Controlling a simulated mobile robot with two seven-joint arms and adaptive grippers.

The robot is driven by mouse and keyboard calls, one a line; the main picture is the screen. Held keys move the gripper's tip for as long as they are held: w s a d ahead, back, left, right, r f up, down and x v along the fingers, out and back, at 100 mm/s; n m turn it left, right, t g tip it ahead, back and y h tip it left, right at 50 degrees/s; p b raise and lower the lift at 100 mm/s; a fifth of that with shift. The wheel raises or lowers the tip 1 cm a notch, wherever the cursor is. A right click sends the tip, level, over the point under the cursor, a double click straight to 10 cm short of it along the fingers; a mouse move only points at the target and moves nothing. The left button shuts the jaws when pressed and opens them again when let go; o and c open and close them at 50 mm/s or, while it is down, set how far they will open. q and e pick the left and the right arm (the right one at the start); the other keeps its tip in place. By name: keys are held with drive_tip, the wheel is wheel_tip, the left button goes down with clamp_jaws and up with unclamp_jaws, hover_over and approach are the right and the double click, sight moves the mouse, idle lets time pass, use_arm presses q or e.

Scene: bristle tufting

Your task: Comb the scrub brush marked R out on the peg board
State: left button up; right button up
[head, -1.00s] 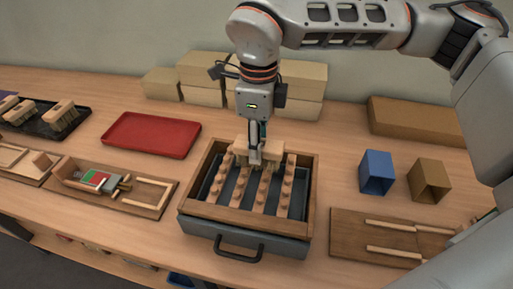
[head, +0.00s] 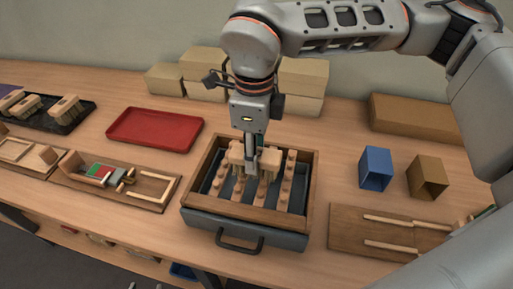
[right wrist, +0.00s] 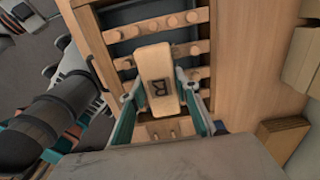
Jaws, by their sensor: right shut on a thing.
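The scrub brush (head: 268,158) is a pale wooden block. Its top, marked with a dark R, shows in the right wrist view (right wrist: 156,65). My right gripper (head: 252,168) is shut on it, with one finger on each side in the right wrist view (right wrist: 160,108). The brush is over the middle of the peg board (head: 308,192), a wooden frame with rows of round pegs over dark slots. The bristles are mostly hidden, so I cannot tell how deep they sit among the pegs. My left gripper is not in view.
A red tray (head: 155,129) lies left of the board. A black tray (head: 72,121) with other brushes is at far left. A blue box (head: 376,168) and a brown box (head: 427,176) stand to the right. Wooden fixtures lie on both sides, and cartons stand behind.

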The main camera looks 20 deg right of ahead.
drive_tip(key=shift+s+a+f, duration=0.1)
drive_tip(key=shift+s+a, duration=0.35)
drive_tip(key=shift+s, duration=0.25)
drive_tip(key=shift+w+d, duration=0.6)
drive_tip(key=shift+w, duration=0.25)
drive_tip(key=shift+w+d+p, duration=0.15)
drive_tip(key=shift+w+p, duration=0.2)
drive_tip(key=shift+p, duration=0.4)
drive_tip(key=shift+s+a, duration=1.3)
drive_tip(key=shift+s, duration=0.65)
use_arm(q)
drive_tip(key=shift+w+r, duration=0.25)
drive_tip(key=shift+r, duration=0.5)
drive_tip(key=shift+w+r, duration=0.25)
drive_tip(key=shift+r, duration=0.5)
use_arm(e)
drive_tip(key=shift+w+d, duration=0.6)
drive_tip(key=shift+w, duration=0.3)
drive_tip(key=shift+w+d, duration=0.55)
drive_tip(key=shift+w, duration=0.3)
